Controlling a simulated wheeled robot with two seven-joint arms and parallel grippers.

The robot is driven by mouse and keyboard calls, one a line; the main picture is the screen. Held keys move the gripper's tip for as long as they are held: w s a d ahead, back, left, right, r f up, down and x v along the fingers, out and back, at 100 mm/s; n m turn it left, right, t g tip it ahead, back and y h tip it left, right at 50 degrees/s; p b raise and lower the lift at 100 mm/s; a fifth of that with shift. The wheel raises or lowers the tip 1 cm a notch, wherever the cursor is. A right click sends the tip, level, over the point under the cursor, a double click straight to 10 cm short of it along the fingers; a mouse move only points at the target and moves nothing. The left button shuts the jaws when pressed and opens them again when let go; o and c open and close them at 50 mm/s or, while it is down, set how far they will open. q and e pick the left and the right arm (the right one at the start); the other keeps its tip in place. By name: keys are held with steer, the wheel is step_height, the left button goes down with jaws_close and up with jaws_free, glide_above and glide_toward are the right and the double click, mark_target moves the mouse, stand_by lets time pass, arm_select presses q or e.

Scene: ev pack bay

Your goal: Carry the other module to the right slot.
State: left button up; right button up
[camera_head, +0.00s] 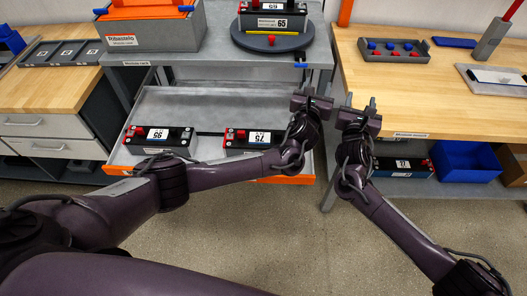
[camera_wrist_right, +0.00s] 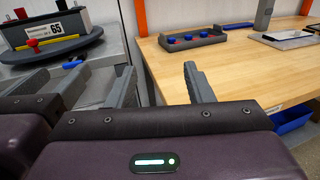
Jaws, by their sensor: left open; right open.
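Two dark modules sit in the grey pull-out tray (camera_head: 200,105) with an orange front: one marked 95 (camera_head: 158,138) at left, one marked 75 (camera_head: 247,138) at right. A module marked 65 (camera_head: 272,22) rests on a round dark turntable (camera_head: 272,42) above; it also shows in the right wrist view (camera_wrist_right: 48,28). My left gripper (camera_head: 311,98) is open and empty, right of the tray. My right gripper (camera_head: 358,108) is open and empty, beside it, before the right bench; its fingers show in the right wrist view (camera_wrist_right: 160,85). I cannot tell which place is the right slot.
An orange-and-grey bin (camera_head: 155,30) stands left of the turntable. Another module (camera_head: 400,166) and a blue bin (camera_head: 467,162) are under the wooden right bench (camera_head: 390,90). A dark holder with red and blue knobs (camera_head: 393,51) lies on that bench. The floor ahead is clear.

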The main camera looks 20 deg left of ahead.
steer(key=s, duration=1)
steer(key=shift+a, duration=0.35)
steer(key=shift+f, duration=0.1)
